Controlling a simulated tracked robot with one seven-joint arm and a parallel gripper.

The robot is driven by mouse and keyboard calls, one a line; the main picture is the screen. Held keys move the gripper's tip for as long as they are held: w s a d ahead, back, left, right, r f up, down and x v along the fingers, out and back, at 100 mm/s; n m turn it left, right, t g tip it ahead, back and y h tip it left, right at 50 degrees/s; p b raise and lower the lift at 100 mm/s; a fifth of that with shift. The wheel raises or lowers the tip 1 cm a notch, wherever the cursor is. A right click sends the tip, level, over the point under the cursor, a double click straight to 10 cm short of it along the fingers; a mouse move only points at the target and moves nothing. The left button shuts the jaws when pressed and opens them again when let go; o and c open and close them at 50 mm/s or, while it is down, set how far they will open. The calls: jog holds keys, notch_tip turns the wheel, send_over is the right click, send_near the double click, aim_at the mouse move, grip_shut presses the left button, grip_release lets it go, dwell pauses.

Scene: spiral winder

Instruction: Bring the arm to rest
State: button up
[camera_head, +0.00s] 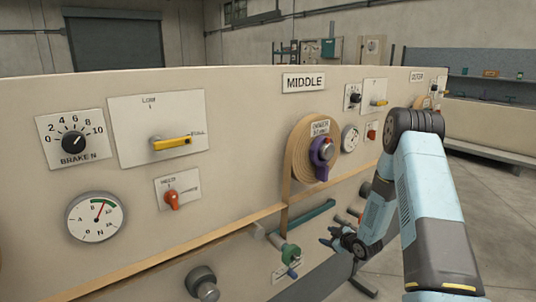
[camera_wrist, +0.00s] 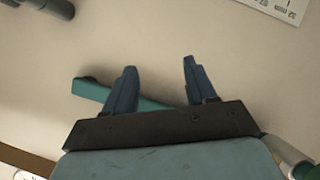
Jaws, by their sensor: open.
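My gripper (camera_head: 333,238) is at the end of my light-blue arm, low in front of the panel and below the MIDDLE sign. In the wrist view my gripper (camera_wrist: 158,80) shows two dark blue fingers spread apart with nothing between them. A teal bar (camera_wrist: 92,90) on the panel runs behind the fingers; it also shows in the head view (camera_head: 305,217). I cannot tell how close the fingers are to the bar. My arm is bent, with its elbow raised at the right of the head view.
The beige panel (camera_head: 240,110) carries a brake knob (camera_head: 74,142), a yellow lever (camera_head: 172,142), a red switch (camera_head: 172,198) and a gauge (camera_head: 96,217). A tan roll with a purple handle (camera_head: 322,155) and a green fitting (camera_head: 288,254) stick out near my gripper. Open floor (camera_head: 500,200) lies right.

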jog(key=s+d+r+m+g+h, duration=0.15)
jog(key=s+r, duration=0.25)
jog(key=r, duration=0.7)
jog(key=s+d+r+m+h, duration=0.1)
jog(key=s+r+m+h, duration=0.2)
jog(key=r, duration=0.8)
jog(key=s+d+r+m+g+h, duration=0.15)
jog(key=s+r, duration=0.35)
jog(key=r, duration=0.6)
jog(key=s+a+r+m+g, duration=0.1)
jog(key=s+a+r+m, duration=0.1)
jog(key=s, duration=0.9)
jog(key=s+a+r+m+g, duration=0.1)
jog(key=s+r, duration=0.4)
jog(key=s, duration=0.6)
jog(key=s+a+r+m, duration=0.2)
jog(key=s+r, duration=0.1)
jog(key=s, duration=0.8)
jog(key=shift+s+a+r+m+g, duration=0.3)
jog(key=shift+s+r+g, duration=0.1)
